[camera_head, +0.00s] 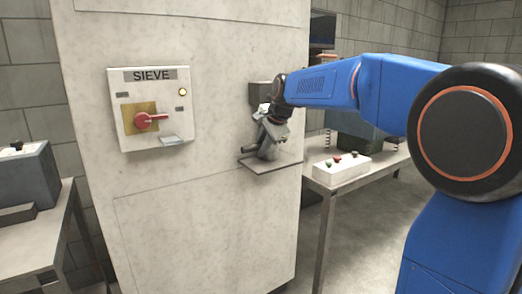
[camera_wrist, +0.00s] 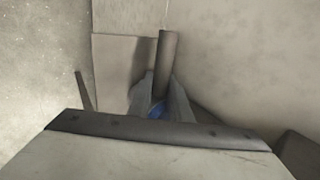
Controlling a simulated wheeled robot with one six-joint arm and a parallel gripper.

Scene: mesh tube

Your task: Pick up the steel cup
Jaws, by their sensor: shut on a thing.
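The steel cup (camera_head: 266,152) is a small grey metal shape at the little shelf (camera_head: 279,166) on the front of the pale cabinet. My gripper (camera_head: 268,138) reaches in from the right and is shut on the cup. The gripper hides much of the cup, and I cannot tell whether the cup touches the shelf. In the wrist view, the two grey fingers (camera_wrist: 158,100) close around something with a patch of blue between them. The cup's outline is not clear there.
A dark box (camera_head: 261,93) sticks out of the cabinet (camera_head: 215,220) just above my gripper. A SIEVE switch panel (camera_head: 152,105) with a red knob is to the left. A white button box (camera_head: 341,168) lies on the right table. A grey tube (camera_wrist: 167,58) rises behind the fingers.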

